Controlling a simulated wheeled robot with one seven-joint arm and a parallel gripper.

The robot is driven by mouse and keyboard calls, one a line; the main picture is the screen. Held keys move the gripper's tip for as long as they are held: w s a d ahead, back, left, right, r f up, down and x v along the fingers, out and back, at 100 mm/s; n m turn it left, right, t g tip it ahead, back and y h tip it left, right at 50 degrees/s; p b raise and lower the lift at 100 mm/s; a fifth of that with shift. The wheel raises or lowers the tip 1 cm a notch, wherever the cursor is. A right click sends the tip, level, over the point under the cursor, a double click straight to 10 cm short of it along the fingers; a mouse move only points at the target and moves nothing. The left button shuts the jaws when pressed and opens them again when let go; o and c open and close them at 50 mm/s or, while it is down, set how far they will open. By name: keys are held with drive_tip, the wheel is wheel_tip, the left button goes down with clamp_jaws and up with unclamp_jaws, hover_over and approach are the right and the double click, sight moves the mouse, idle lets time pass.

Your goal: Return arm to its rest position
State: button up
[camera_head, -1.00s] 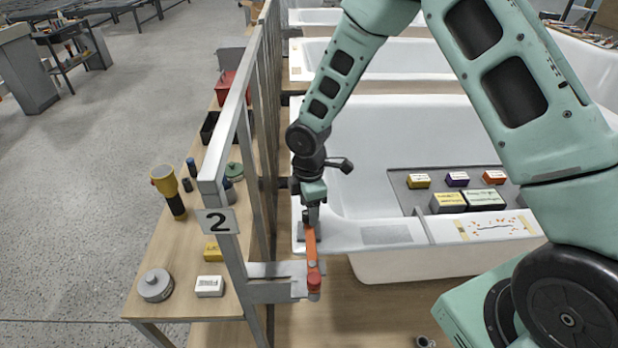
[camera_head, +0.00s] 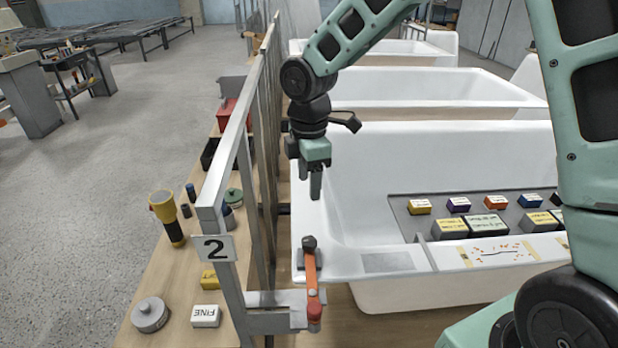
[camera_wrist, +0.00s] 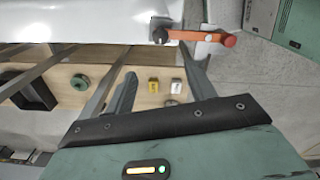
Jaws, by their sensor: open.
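My gripper (camera_head: 316,184) is open and empty in the head view. It hangs in the air above the left rim of the nearest white bathtub (camera_head: 350,262), its fingers pointing down. Below it, apart from it, an orange lever (camera_head: 312,283) with a dark knob lies across the tub's front left corner and the grey bracket (camera_head: 272,311). In the wrist view my two fingers (camera_wrist: 158,88) are spread with nothing between them. The orange lever (camera_wrist: 203,37) shows beyond them at the top.
A grey metal frame with a "2" sign (camera_head: 214,248) stands left of the tub. The wooden side shelf holds a yellow torch (camera_head: 168,218), a round tin (camera_head: 150,314) and a white FINE box (camera_head: 205,316). A grey tray (camera_head: 400,213) with small boxes spans the tub.

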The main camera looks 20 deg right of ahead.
idle(0.3)
drive_tip(key=s+a+r+m, duration=0.2)
drive_tip(key=s+m, duration=0.3)
drive_tip(key=s, duration=0.8)
drive_tip(key=s+a+r+m, duration=0.2)
drive_tip(key=s+a+m, duration=0.2)
drive_tip(key=s, duration=1)
drive_tip(key=shift+m+y, duration=0.3)
drive_tip(key=shift+m, duration=0.2)
